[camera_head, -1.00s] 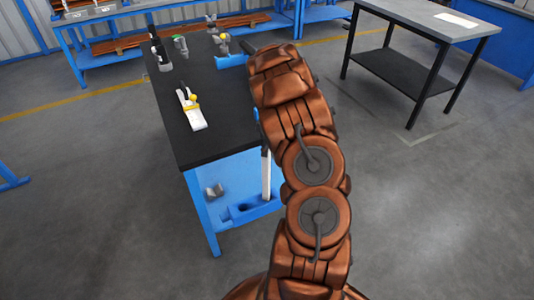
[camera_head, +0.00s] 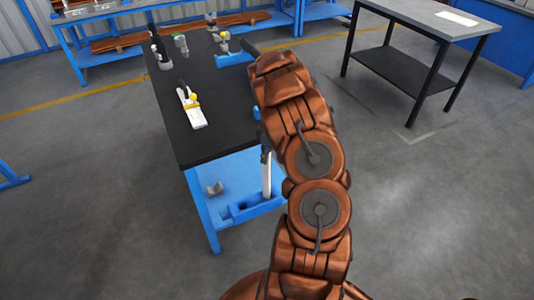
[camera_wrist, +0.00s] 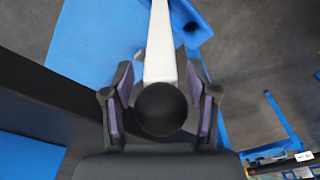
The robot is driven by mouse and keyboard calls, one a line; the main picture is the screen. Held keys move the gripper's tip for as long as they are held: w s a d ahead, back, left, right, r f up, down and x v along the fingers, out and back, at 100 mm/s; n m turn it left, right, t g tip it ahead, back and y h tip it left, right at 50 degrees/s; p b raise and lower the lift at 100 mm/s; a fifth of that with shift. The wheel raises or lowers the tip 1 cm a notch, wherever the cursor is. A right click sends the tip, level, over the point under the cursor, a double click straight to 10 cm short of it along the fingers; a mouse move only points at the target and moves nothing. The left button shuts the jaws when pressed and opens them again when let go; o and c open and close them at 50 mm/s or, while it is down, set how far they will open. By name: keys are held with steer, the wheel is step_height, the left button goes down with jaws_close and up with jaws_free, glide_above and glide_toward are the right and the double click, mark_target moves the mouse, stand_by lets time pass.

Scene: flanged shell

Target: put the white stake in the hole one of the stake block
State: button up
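The white stake (camera_head: 266,178) stands upright beside the table's near right corner in the head view, with its lower end at the blue stake block (camera_head: 250,208) on the lower shelf. I cannot tell how deep it sits or in which hole. In the wrist view the stake (camera_wrist: 160,40) runs up out of the picture, with its black round end (camera_wrist: 160,108) close to the palm. My gripper (camera_wrist: 159,72) is open, its purple-padded fingers either side of the stake with gaps showing. Part of the stake block (camera_wrist: 190,25) shows right of the stake.
The black tabletop (camera_head: 215,110) is just above and left of the stake and holds a white tool (camera_head: 192,110) and several small items at the back. A small grey piece (camera_head: 215,188) lies on the blue shelf. A grey table (camera_head: 425,25) stands apart at the back right.

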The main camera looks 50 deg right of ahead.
steer(key=shift+o, duration=0.2)
steer(key=r+b, duration=0.1)
steer(key=r, duration=0.3)
steer(key=s+r+b, duration=0.1)
steer(key=r, duration=0.2)
steer(key=r+b, duration=0.2)
steer(key=r, duration=0.2)
steer(key=shift+s+d+r, duration=0.15)
steer(key=shift+d+r, duration=0.15)
steer(key=shift+a+r, duration=0.15)
steer(key=shift+r, duration=0.3)
steer(key=s+a+r+m+g, duration=0.1)
steer(key=s+a+r, duration=0.2)
steer(key=a, duration=0.5)
steer(key=s+a+r+m, duration=0.1)
steer(key=s+a+r, duration=0.25)
steer(key=a, duration=0.45)
steer(key=s+a+r+m+g, duration=0.1)
steer(key=s+a+r+m, duration=0.2)
steer(key=a, duration=0.6)
steer(key=s+a, duration=0.6)
steer(key=s, duration=0.3)
steer(key=s+a+g, duration=0.1)
steer(key=s+a, duration=0.5)
steer(key=s, duration=0.4)
steer(key=shift+s+a+r+h, duration=0.25)
steer(key=shift+a+h, duration=0.05)
steer(key=shift+a, duration=0.05)
